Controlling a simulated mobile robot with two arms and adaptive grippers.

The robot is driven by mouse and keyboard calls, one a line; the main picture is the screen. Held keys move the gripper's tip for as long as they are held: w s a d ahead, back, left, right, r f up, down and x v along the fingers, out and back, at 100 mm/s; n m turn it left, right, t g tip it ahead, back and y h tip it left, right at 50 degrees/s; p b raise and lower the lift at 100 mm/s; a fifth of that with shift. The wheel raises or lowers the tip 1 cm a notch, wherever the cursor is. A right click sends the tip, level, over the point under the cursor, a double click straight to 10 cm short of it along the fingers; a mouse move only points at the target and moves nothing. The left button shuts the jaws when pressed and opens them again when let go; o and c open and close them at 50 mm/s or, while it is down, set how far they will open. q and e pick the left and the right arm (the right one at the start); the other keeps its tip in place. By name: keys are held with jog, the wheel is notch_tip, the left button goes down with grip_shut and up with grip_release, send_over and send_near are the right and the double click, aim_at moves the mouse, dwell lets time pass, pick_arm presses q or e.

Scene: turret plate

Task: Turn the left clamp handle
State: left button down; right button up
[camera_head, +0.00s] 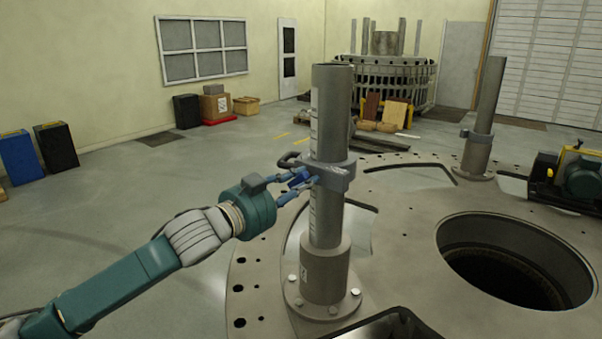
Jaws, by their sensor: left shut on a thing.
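A grey clamp (338,171) sits around an upright metal post (330,112) in the middle of the head view. Its dark handle (289,159) sticks out from the clamp's left side as a curved bar. My left gripper (302,178) reaches in from the left, with its blue fingers at the clamp's left side. The fingers are shut on the handle, and they hide part of it where it meets the clamp. My right gripper does not show.
The post stands bolted on a round turret plate (405,240) with a large round hole (515,262) at right. A second post (484,115) with a clamp stands farther back. A green motor unit (575,178) sits at the right edge.

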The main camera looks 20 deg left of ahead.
pick_arm(q)
jog(key=m+p, duration=0.2)
jog(key=m, duration=0.2)
jog(key=shift+m, duration=0.3)
jog(key=shift+a+f+m+p, duration=0.15)
jog(key=shift+m+p, duration=0.4)
jog(key=shift+m, duration=0.4)
jog(key=shift+d+f+m+p, duration=0.15)
jog(key=shift+m+p, duration=0.35)
jog(key=shift+m, duration=0.45)
jog(key=shift+a, duration=0.1)
jog(key=c, duration=1.5)
grip_release()
jog(key=shift+v, duration=6)
